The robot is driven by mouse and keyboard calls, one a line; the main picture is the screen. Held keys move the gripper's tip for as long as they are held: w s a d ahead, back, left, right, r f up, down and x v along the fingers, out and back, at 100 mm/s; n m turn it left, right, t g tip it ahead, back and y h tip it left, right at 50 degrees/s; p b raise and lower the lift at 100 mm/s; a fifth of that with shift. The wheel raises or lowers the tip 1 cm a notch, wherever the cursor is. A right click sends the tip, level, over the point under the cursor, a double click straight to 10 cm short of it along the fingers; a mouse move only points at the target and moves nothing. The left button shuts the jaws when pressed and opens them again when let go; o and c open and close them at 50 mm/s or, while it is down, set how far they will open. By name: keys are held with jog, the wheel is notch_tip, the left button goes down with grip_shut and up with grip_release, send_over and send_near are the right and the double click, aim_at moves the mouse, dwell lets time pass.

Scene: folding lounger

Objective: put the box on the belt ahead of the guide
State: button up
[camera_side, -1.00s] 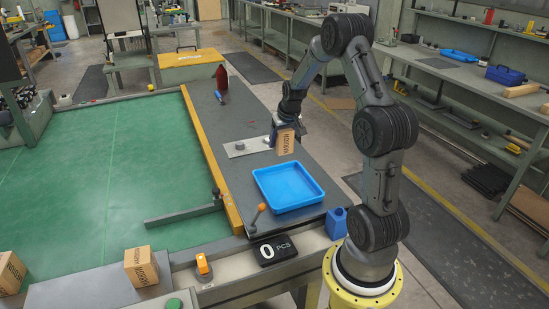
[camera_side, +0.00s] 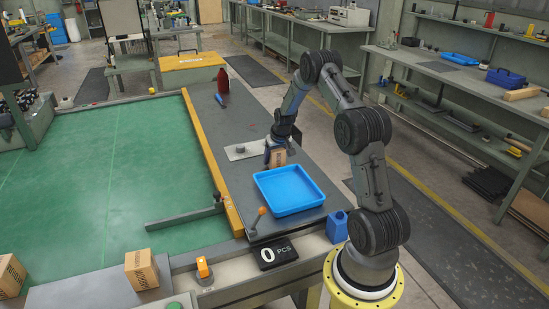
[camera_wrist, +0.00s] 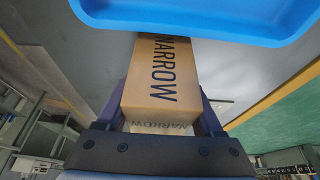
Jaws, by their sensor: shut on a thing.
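My gripper (camera_side: 277,152) is shut on a brown cardboard box (camera_side: 279,157), low over the grey table behind the blue tray. In the wrist view the box (camera_wrist: 160,75) reads "NARROW" and sits between my two fingers (camera_wrist: 162,112). I cannot tell whether its lower end touches the table. The green belt (camera_side: 90,170) lies to the left, past the yellow rail (camera_side: 210,160). A dark guide bar (camera_side: 183,217) reaches out over the belt from the rail side. Two more brown boxes, one in the middle (camera_side: 142,270) and one at the left (camera_side: 10,276), are at the near end.
The blue tray (camera_side: 288,188) lies right in front of the box and appears empty. A counter (camera_side: 275,253) reads 0. The belt's middle is clear.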

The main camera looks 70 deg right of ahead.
jog(key=shift+r, duration=0.1)
jog(key=o, duration=1.5)
jog(key=shift+f, duration=0.2)
